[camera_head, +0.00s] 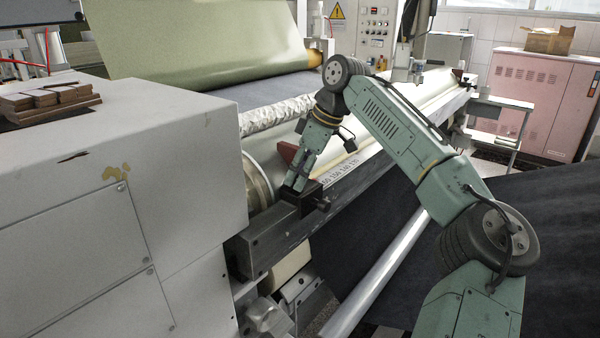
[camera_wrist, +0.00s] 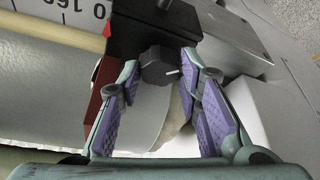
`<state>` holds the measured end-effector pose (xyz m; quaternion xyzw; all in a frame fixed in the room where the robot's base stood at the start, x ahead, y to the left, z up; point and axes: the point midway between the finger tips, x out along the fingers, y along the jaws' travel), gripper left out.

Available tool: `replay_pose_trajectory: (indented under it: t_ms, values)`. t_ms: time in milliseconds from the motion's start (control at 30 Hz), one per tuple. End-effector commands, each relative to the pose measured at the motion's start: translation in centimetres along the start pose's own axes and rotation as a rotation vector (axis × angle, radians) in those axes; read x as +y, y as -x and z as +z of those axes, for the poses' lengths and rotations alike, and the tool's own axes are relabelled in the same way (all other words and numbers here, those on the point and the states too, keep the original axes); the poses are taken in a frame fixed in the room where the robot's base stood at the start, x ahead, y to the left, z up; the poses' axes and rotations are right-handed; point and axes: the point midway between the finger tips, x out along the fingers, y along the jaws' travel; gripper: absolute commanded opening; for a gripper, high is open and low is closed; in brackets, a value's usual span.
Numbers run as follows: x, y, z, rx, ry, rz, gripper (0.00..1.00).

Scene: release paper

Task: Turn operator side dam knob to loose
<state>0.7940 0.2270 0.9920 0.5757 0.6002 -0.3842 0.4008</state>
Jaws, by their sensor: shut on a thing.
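The dam knob (camera_wrist: 156,62) is a dark grey faceted piece with a short white mark pointing right, in the upper middle of the wrist view. My gripper (camera_wrist: 160,68) has its purple-padded fingers on either side of it, with the fingertips shut on it. In the head view my gripper (camera_head: 294,188) reaches down to the black dam block (camera_head: 313,192) near the roller's near end. The knob is hidden there behind the fingers. The red side dam plate (camera_head: 287,152) stands beside the block; its edge also shows in the wrist view (camera_wrist: 98,92).
A numbered scale (camera_head: 343,168) runs along the dark rail (camera_head: 278,240) beside the roller. A large grey machine housing (camera_head: 130,180) stands close on the left. A smaller black handle (camera_head: 323,204) sticks out from the block. Dark sheet material hangs at the right, under my arm.

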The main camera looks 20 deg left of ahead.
Motion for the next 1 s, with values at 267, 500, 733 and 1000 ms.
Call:
replay_pose_trajectory:
  t_ms: [267, 500, 733, 1000]
  values:
    - [-0.07, 0.01, 0.01, 0.002, -0.069, 0.028, 0.04]
    - [-0.24, -0.05, -0.05, 0.003, -0.229, 0.094, 0.04]
    - [-0.41, -0.05, -0.15, 0.002, -0.429, 0.177, 0.04]
    - [-0.56, -0.01, -0.23, 0.000, -0.668, 0.276, 0.04]
